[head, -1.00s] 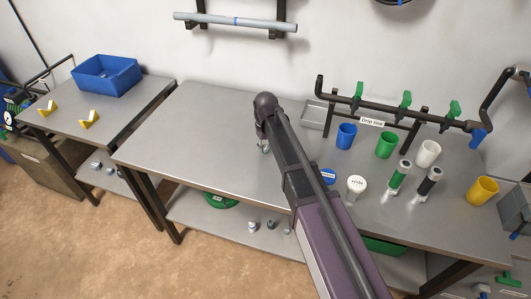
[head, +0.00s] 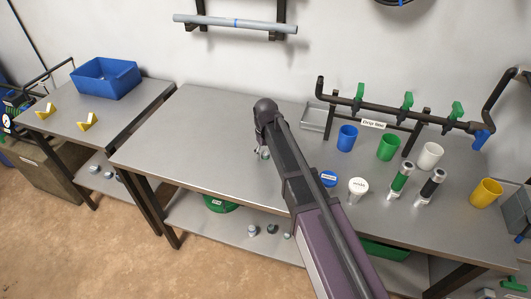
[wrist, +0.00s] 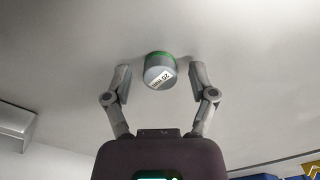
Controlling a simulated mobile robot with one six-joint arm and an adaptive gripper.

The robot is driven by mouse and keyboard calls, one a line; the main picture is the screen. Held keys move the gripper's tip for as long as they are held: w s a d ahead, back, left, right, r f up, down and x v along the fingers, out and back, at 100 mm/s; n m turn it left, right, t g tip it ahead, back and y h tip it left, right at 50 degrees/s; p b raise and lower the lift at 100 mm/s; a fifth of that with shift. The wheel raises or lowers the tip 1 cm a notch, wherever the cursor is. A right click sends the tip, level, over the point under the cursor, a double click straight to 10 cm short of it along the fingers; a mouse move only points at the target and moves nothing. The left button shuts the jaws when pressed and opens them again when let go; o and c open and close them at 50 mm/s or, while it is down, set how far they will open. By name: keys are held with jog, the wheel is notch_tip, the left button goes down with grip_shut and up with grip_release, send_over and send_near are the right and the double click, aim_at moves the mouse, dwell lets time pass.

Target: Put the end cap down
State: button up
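The end cap (wrist: 160,72) is a short grey cylinder with a green band and a "20 mm" label. In the wrist view it sits between the two fingers of my gripper (wrist: 160,82), with a clear gap on each side. My gripper is open and does not touch it. The cap appears to rest on the bare grey bench top. In the head view my gripper (head: 262,152) is low over the middle bench (head: 200,135), and the cap (head: 265,156) is a small, partly hidden shape beside the fingers.
To the right stand a blue cup (head: 347,138), a green cup (head: 388,147), a white cup (head: 430,155) and a yellow cup (head: 486,193). A pipe manifold with green valves (head: 407,101) stands behind them. The bench left of my gripper is clear.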

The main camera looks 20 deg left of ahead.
aim_at(266, 153)
jog(key=shift+r, duration=0.1)
dwell(0.3)
notch_tip(266, 153, up, 12)
jog(key=p, duration=1.2)
dwell(1.0)
jog(key=s+d+m, duration=0.3)
jog(key=s+d, duration=0.1)
jog(key=d, duration=0.8)
jog(key=s+d+m, duration=0.2)
jog(key=s+d, duration=0.2)
jog(key=d, duration=0.9)
jog(key=s+d+m, duration=0.3)
jog(key=s+d, duration=0.1)
jog(key=d, duration=0.8)
jog(key=shift+s+d+m, duration=0.15)
jog(key=shift+m, duration=0.15)
